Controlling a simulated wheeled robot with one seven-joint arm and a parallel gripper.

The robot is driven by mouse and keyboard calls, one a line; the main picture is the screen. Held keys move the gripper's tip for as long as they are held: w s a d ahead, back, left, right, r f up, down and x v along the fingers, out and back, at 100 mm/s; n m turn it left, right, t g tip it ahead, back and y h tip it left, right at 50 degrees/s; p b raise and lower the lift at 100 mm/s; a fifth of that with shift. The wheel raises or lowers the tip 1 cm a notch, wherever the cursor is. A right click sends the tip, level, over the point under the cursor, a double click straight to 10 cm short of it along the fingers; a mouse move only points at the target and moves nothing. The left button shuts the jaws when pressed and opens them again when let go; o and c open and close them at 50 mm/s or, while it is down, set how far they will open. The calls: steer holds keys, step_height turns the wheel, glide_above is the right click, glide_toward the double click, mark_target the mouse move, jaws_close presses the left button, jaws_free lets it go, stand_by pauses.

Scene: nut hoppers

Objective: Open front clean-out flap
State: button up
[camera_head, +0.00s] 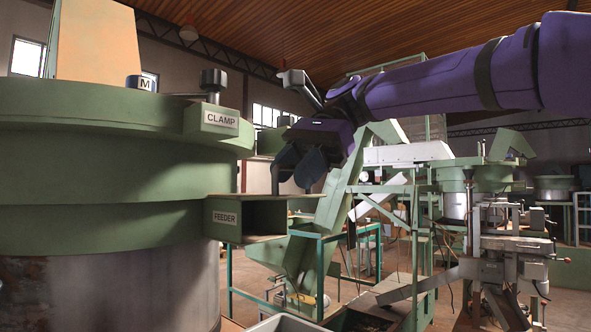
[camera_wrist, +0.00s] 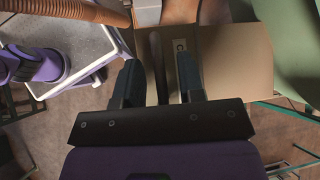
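In the wrist view, a flat tan panel (camera_wrist: 237,62) lies beyond my fingers, with a white label partly hidden so that only a "C" shows. I cannot tell for sure that it is the clean-out flap. A slim grey bar (camera_wrist: 157,62) stands between my two fingers in that view, with space on both sides. My gripper (camera_wrist: 160,82) is open and empty. In the head view, my gripper (camera_head: 297,178) hangs fingers-down just right of the large green drum (camera_head: 90,190), above the outlet box labelled FEEDER (camera_head: 238,218).
A block labelled CLAMP (camera_head: 220,120) with a dark knob sits on the drum's rim. A green inclined conveyor (camera_head: 335,200) and a teal frame stand behind my gripper. Another green-topped machine (camera_head: 480,178) stands at the right. Brown floor shows below in the wrist view.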

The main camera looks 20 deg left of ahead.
steer(key=v, duration=1.1)
stand_by(0.6)
